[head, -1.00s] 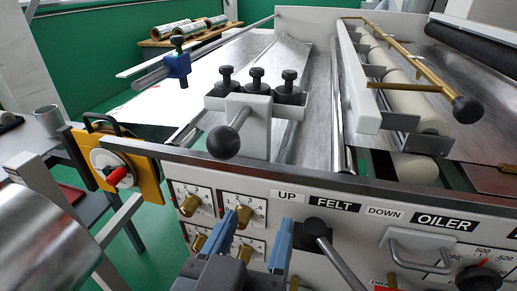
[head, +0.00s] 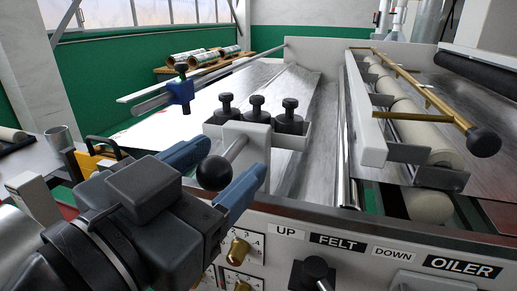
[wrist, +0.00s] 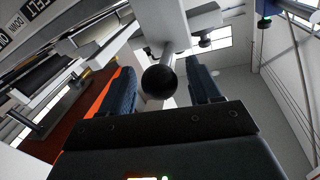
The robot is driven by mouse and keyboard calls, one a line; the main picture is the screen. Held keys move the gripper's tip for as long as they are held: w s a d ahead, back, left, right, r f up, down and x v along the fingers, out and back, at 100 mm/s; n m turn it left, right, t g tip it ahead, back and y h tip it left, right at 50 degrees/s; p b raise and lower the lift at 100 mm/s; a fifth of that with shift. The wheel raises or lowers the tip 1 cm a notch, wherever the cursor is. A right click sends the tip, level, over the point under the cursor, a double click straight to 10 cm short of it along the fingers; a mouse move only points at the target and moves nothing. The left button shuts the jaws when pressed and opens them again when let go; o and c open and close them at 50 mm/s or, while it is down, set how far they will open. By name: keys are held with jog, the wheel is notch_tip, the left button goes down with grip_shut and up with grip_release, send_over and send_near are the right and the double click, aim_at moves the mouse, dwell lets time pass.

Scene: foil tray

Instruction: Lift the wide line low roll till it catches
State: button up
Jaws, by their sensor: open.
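A lever with a black ball knob (head: 214,173) sticks out toward me from a white block (head: 243,130) on the machine's front edge. Three black knobs (head: 257,108) stand on top of this block. My gripper (head: 235,156) is open, with one blue finger on each side of the ball knob. In the wrist view the ball knob (wrist: 160,81) sits between the fingers (wrist: 162,75), with a gap on both sides. No label here reads "wide line". A cream roll (head: 400,98) lies in a white frame with a brass bar at the right.
A blue clamp (head: 180,92) sits on a rail at the left. Foil rolls (head: 195,60) lie behind.

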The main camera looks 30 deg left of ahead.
jog(key=shift+w, duration=0.8)
jog(key=shift+c, duration=0.3)
grip_shut()
dwell(0.6)
